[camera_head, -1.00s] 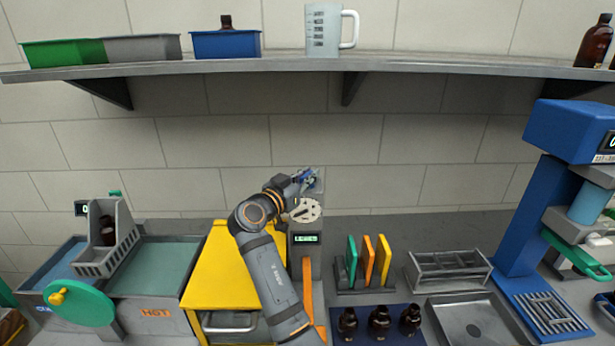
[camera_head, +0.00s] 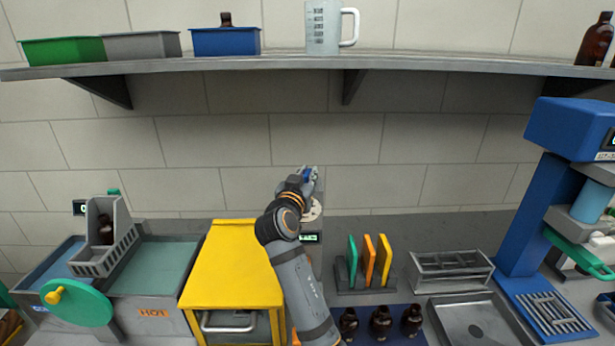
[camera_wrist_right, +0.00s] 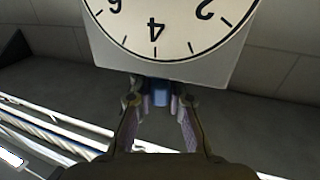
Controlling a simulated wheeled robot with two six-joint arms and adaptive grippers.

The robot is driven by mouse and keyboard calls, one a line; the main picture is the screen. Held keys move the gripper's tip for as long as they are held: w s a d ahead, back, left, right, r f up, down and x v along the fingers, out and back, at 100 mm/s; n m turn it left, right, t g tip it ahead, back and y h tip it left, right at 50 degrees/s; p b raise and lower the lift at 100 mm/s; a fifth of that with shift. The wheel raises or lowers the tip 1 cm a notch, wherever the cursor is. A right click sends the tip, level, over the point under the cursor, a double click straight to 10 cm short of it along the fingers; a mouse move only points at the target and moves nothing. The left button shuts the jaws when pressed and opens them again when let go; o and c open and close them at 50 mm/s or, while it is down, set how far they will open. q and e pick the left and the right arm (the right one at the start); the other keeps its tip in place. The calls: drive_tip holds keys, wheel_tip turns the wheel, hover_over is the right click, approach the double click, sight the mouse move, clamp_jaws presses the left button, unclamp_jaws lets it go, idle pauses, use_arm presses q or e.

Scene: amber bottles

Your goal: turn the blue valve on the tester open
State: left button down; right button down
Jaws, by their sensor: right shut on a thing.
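The tester (camera_head: 311,238) stands on the bench right of the yellow cabinet, mostly hidden behind my right arm in the head view. Its small display and part of a round pale plate show. The blue valve (camera_head: 306,173) is at its top, between the fingers of my right gripper (camera_head: 308,174). In the right wrist view the blue valve (camera_wrist_right: 159,93) sits below a dial gauge (camera_wrist_right: 160,30), and my right gripper (camera_wrist_right: 159,108) is shut on it from both sides. The valve's exact angle is hard to tell. My left gripper is not in view.
The yellow cabinet (camera_head: 232,265) is close on the left. A rack with green, orange and yellow plates (camera_head: 368,262) and several brown bottles (camera_head: 380,322) stand to the right. The shelf (camera_head: 300,65) runs above. A blue press (camera_head: 535,215) stands at the far right.

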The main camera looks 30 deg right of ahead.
drive_tip(key=shift+n+t+y, duration=1.2)
drive_tip(key=shift+y, duration=0.1)
drive_tip(key=c, duration=1.3)
unclamp_jaws()
drive_tip(key=v, duration=0.7)
drive_tip(key=shift+s, duration=0.3)
